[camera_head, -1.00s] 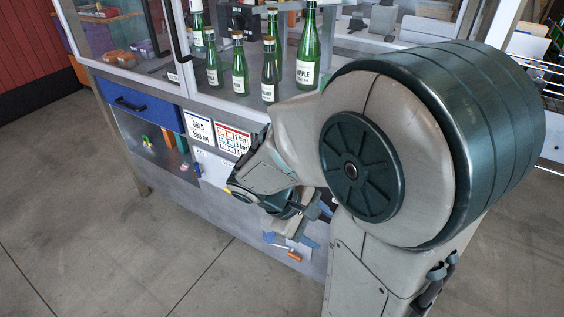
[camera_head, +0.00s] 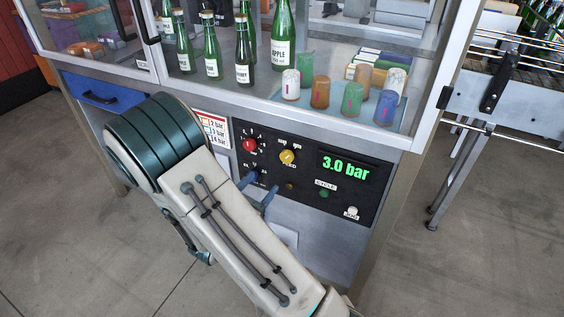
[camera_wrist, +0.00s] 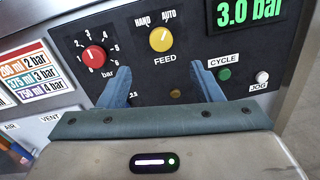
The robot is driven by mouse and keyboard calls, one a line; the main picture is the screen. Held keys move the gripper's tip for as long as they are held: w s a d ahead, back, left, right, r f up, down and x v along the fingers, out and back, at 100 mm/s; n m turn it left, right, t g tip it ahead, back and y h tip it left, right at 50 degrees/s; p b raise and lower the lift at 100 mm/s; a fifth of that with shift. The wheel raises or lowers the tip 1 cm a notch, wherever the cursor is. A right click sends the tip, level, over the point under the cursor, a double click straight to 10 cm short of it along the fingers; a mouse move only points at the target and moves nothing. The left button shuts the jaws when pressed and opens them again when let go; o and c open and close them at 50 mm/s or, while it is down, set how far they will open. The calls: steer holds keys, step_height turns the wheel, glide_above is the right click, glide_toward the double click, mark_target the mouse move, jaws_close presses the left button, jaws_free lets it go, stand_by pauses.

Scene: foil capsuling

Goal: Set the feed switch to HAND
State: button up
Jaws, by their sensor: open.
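The yellow feed knob (camera_head: 287,157) sits on the black control panel (camera_head: 335,203). In the wrist view the yellow feed knob (camera_wrist: 161,39) has HAND printed at its upper left and AUTO at its upper right. Its mark appears to lean toward AUTO, but it is small. My gripper (camera_head: 258,187) is open, with its blue fingers apart in front of the panel, below and left of the knob. In the wrist view my gripper (camera_wrist: 160,78) has one finger on each side below the knob, with nothing between them.
A red pressure knob (camera_wrist: 94,56) is left of the feed knob. The green CYCLE button (camera_wrist: 224,74) and white JOG button (camera_wrist: 262,77) are right. The display (camera_head: 345,169) reads 3.0 bar. Bottles and coloured capsule stacks (camera_head: 352,99) stand on the shelf above.

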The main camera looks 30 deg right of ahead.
mark_target(285, 158)
steer(key=x, duration=1.2)
steer(key=shift+d, duration=0.15)
steer(key=c, duration=1)
